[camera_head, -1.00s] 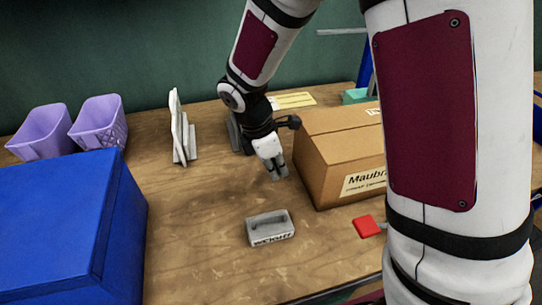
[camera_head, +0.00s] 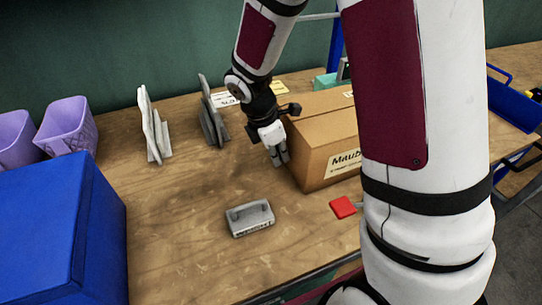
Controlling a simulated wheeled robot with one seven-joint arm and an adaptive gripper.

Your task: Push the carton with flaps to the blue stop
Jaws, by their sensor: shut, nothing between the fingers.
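The carton (camera_head: 325,150) is a brown cardboard box with a pale printed label, standing on the wooden table right of centre. Its right part is hidden behind my arm, and its top looks closed. My gripper (camera_head: 281,157) is shut and empty, pointing down beside the carton's left side. Its fingers are at or very near that side; I cannot tell whether they touch. I cannot tell for sure which blue thing is the stop. A blue upright post (camera_head: 336,45) stands behind the carton, and a blue tray-like piece (camera_head: 512,103) is at the far right.
A grey handled block (camera_head: 250,218) and a red pad (camera_head: 343,207) lie in front of the carton. A large blue box (camera_head: 60,230) fills the lower left. Purple bins (camera_head: 66,128), a white rack (camera_head: 152,128) and a grey rack (camera_head: 212,115) stand behind. Bare table lies between.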

